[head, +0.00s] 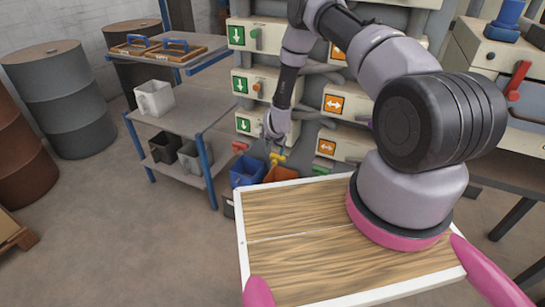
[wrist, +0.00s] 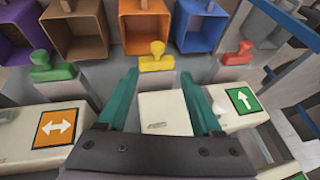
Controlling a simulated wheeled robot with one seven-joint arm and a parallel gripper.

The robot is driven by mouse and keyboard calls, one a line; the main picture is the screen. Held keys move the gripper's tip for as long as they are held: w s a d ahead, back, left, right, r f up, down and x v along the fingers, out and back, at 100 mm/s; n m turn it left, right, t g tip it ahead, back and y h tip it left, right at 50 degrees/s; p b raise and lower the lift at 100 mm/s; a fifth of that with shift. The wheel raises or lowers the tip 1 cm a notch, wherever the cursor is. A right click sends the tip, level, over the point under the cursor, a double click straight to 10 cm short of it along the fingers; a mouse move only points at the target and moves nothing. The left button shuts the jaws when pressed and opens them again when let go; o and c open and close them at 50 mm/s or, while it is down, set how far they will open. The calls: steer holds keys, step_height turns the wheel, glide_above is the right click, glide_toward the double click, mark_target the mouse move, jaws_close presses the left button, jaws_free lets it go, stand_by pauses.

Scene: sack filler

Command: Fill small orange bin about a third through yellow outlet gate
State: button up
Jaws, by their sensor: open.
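The yellow outlet gate handle (wrist: 157,57) is in the upper middle of the wrist view, just beyond my fingertips. It also shows in the head view (head: 277,158). An orange bin (wrist: 146,28) stands beside the yellow handle in the wrist view, and its visible inside looks empty. In the head view the orange bin (head: 281,174) is partly hidden by the board. My gripper (wrist: 163,78) is open, its two teal fingers apart. A pale housing (wrist: 165,113) shows between the fingers. No contact with the yellow handle shows. In the head view my gripper (head: 277,137) is above the handle.
Red (wrist: 236,55) and green (wrist: 54,68) handles flank the yellow one. Blue (wrist: 200,27), brown (wrist: 85,30) and purple (wrist: 14,35) bins stand alongside. A wooden-topped board (head: 300,235) fills the head view's lower middle.

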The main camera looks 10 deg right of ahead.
mark_target(274, 161)
steer(key=x, duration=1.1)
steer(key=shift+s+f, duration=0.1)
steer(key=shift+f, duration=0.4)
jaws_close()
stand_by(0.8)
